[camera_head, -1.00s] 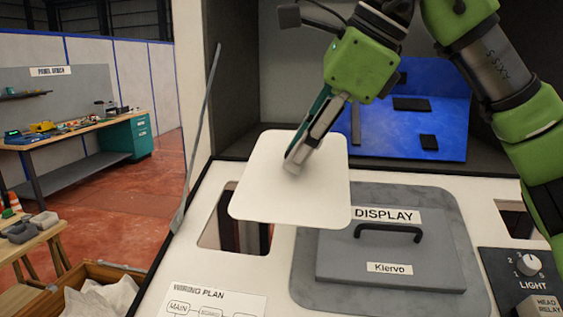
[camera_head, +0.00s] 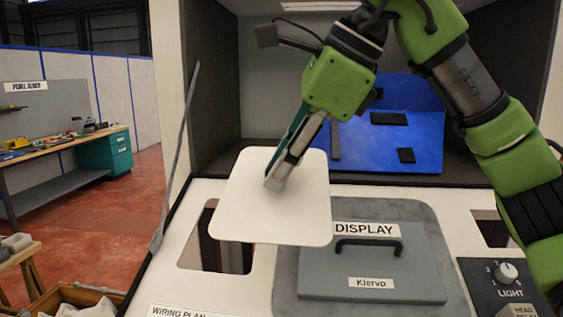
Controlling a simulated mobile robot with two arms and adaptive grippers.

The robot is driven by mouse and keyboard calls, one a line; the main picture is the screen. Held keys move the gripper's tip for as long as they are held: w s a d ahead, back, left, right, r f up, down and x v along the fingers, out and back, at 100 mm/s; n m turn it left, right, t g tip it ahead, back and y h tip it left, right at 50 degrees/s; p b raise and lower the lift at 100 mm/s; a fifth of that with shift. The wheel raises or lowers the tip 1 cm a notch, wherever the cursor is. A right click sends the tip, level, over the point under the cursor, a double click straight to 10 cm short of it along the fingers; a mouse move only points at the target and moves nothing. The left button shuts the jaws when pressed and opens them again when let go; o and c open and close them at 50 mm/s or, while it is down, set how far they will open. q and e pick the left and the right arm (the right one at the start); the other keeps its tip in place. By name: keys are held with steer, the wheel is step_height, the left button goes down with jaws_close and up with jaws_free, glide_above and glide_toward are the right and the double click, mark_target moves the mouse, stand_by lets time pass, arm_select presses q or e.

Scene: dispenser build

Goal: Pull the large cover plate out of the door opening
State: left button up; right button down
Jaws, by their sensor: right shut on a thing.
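The large cover plate (camera_head: 245,215) is a white square with rounded corners. It hangs tilted in front of the panel, clear of the door opening (camera_head: 212,255), which shows dark at its lower left. My right gripper (camera_head: 276,180) is shut on the plate near its middle. The fingertips hide the spot where they grip it. My left gripper is not in view.
A grey display cover (camera_head: 375,268) with a black handle lies right of the plate. A blue board (camera_head: 400,150) stands in the recess behind. A light knob (camera_head: 506,272) is at the right. A wooden crate (camera_head: 75,296) and a workbench (camera_head: 60,150) are at the left.

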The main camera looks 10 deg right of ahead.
steer(key=shift+r, duration=0.1)
step_height(320, 180, up, 6)
steer(key=s+p, duration=0.2)
steer(key=p, duration=0.3)
steer(key=shift+s+a+r, duration=0.2)
steer(key=shift+s+a, duration=0.1)
steer(key=shift+a, duration=0.1)
